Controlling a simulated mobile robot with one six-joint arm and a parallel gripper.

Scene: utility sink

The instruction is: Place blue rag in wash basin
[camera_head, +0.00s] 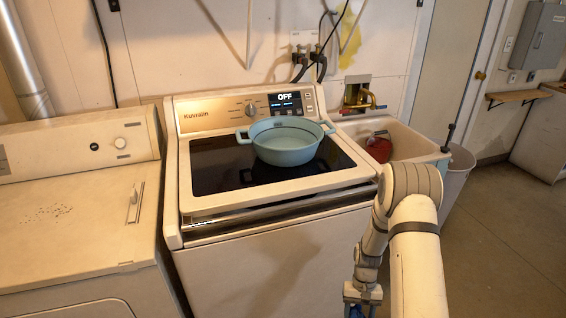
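A light blue round basin (286,144) with two side handles stands upright on the dark glass top of the washer, near its control panel. A pale utility sink (409,143) stands to the right of the washer. I cannot tell which of the two is the wash basin. My gripper (361,300) hangs low at the bottom edge, in front of the washer, well below and apart from both. Blue shows at its fingers, but I cannot tell whether this is the rag or part of the gripper. Its fingertips are partly cut off. No other blue rag is clearly visible.
The washer (270,250) stands mid-picture, with another white machine (70,225) at left. A dark red item (379,148) lies in the sink beneath a brass faucet (362,97). A grey bin (457,172) stands right of the sink. The floor at right is clear.

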